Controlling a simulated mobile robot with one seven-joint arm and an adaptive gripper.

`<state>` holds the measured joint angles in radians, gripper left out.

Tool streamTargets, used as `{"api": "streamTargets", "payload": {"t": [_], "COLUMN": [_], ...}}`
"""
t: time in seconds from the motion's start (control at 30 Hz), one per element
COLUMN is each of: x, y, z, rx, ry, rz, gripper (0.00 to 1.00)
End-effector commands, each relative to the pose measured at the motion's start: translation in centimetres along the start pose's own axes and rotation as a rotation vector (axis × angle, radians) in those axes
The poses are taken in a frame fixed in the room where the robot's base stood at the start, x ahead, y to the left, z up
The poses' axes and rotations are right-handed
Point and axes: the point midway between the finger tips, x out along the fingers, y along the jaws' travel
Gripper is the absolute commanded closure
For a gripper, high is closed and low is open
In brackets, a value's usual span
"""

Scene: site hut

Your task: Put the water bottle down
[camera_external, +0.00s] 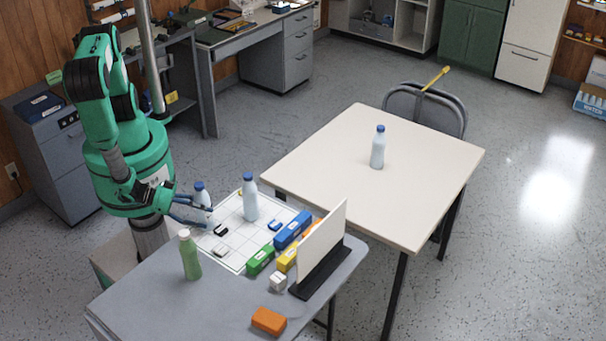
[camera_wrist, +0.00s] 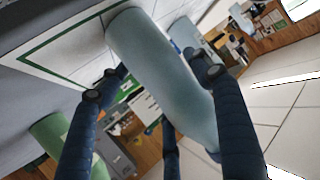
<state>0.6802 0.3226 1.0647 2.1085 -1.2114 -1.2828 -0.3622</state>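The water bottle (camera_external: 202,203) is pale blue with a blue cap. It is upright at the left edge of the white gridded mat (camera_external: 233,255); I cannot tell if its base touches down. My gripper (camera_external: 186,211) is around it from the left. In the wrist view the bottle (camera_wrist: 160,75) runs diagonally between my dark blue fingers (camera_wrist: 156,62), whose bent tips reach its sides. They look shut on it. A second, similar bottle (camera_external: 250,198) stands on the mat to the right. A third (camera_external: 378,148) stands on the cream table (camera_external: 330,165).
A green bottle (camera_external: 190,256) stands just in front of my gripper. Blue (camera_external: 292,230), green (camera_external: 261,260) and yellow blocks and a white upright panel (camera_external: 321,243) stand at the right. An orange block (camera_external: 268,321) lies near the front. The grey tabletop (camera_external: 150,300) is clear at front left.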

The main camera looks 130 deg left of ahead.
Motion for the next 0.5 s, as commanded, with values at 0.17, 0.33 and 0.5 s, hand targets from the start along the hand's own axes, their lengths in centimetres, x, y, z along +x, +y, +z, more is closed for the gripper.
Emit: {"api": "streamTargets", "payload": {"t": [0.17,0.33,0.5], "x": [-0.02,-0.02,-0.15], "y": [-0.01,-0.01,-0.01], "z": [-0.04,-0.05,-0.35], "rx": [0.000,0.000,0.000], "ry": [0.000,0.000,0.000], "rz": [0.000,0.000,0.000], "gripper": [0.20,0.20,0.20]}}
